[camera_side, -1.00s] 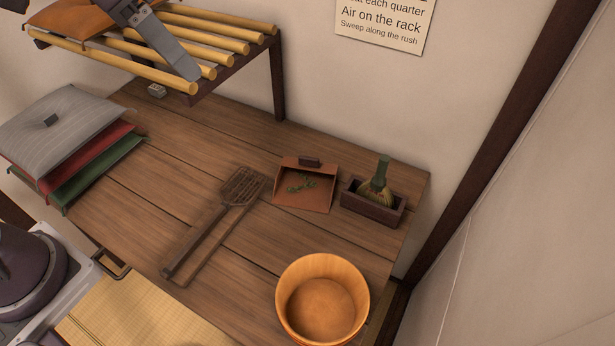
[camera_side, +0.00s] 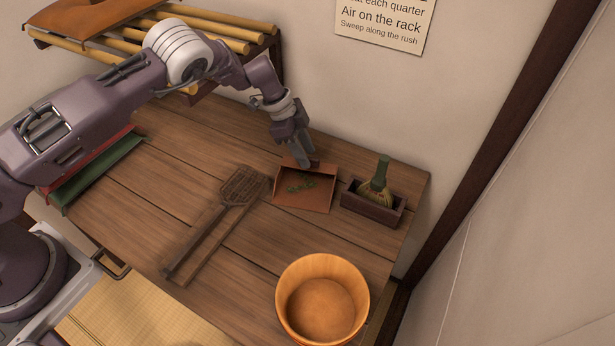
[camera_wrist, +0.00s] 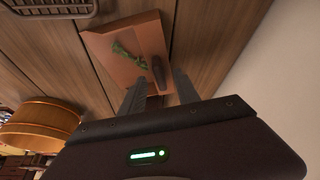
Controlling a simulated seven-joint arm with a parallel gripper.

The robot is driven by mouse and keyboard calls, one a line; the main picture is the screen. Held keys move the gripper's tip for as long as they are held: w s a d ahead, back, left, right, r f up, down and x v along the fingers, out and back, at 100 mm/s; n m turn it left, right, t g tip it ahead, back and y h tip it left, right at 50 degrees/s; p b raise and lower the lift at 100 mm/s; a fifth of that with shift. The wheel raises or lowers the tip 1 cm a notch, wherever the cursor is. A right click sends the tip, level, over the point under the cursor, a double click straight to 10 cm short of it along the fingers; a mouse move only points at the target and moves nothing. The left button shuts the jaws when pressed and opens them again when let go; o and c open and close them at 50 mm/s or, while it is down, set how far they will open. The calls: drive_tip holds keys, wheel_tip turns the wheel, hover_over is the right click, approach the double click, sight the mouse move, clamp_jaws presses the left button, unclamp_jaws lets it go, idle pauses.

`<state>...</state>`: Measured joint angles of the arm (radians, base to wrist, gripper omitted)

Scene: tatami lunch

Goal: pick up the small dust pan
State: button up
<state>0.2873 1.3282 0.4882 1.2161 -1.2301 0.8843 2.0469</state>
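The small dust pan (camera_side: 304,200) is a reddish-brown tray with green leafy bits (camera_side: 299,186) in it, lying on the wooden boards near the wall. My gripper (camera_side: 305,163) is down at the pan's back edge, where the short dark handle is. The wrist view also shows the pan (camera_wrist: 141,30), with its dark handle (camera_wrist: 158,72) between my two finger tips (camera_wrist: 160,78). The fingers are apart, with gaps visible on both sides of the handle. Whether the tips are level with the handle is hard to tell.
A small whisk broom (camera_side: 378,183) stands in a dark box (camera_side: 372,208) just right of the pan. A wooden tub (camera_side: 322,268) is in front, and a woven paddle (camera_side: 238,188) lies to the left. A slatted rack (camera_side: 235,44) overhangs the back left.

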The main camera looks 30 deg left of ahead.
drive_tip(key=shift+d+f, duration=0.25)
drive_tip(key=shift+f, duration=0.45)
clamp_jaws()
drive_tip(key=shift+w, duration=0.1)
wheel_tip(320, 180, up, 19)
drive_tip(key=shift+r, duration=0.2)
drive_tip(key=shift+f, duration=0.1)
